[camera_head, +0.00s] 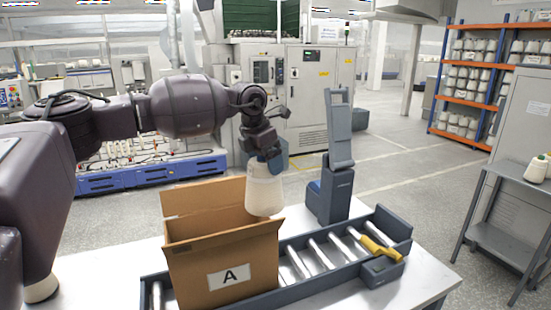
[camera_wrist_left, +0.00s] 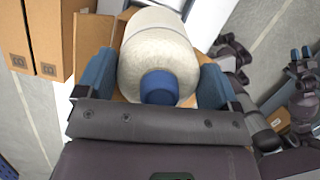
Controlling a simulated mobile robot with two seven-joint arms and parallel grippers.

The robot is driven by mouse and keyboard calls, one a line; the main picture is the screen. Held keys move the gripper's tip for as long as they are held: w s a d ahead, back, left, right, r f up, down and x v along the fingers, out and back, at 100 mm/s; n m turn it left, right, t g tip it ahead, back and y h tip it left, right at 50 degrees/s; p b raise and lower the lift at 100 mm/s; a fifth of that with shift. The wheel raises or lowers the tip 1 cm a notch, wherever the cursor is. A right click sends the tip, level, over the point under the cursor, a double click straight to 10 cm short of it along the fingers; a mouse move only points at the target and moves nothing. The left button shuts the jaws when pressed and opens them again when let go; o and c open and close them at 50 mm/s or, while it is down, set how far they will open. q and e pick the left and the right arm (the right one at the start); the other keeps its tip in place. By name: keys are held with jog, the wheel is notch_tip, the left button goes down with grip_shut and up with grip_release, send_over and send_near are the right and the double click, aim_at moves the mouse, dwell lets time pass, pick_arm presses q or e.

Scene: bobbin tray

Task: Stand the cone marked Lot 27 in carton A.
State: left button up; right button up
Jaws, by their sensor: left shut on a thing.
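A cream yarn cone (camera_head: 265,190) hangs from my left gripper (camera_head: 268,160), about upright with its wide end down. In the left wrist view the cone (camera_wrist_left: 160,50) sits between the two blue fingers of the gripper (camera_wrist_left: 155,85), its blue tube tip facing the camera. No lot mark is readable on it. Carton A (camera_head: 222,255) is an open brown box with a white label, standing on the roller conveyor. The cone is at the carton's right side, overlapping its opening and edge; I cannot tell whether it is over the inside. My right gripper is not in view.
The roller conveyor (camera_head: 345,246) runs across the white table, with a yellow-handled tool (camera_head: 380,249) at its right end. A grey upright stand (camera_head: 338,160) rises behind it. Cones (camera_head: 537,169) stand on a grey cart at right. Closed-looking cartons (camera_wrist_left: 45,45) show in the wrist view.

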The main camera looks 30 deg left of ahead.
pick_arm(q)
send_over(246, 201)
jog(key=f, duration=0.8)
jog(key=shift+s+a+f, duration=0.15)
jog(key=shift+s+a, duration=0.1)
jog(key=shift+a, duration=0.05)
notch_tip(246, 201, down, 14)
jog(key=b, duration=0.7)
jog(key=shift+b, duration=0.35)
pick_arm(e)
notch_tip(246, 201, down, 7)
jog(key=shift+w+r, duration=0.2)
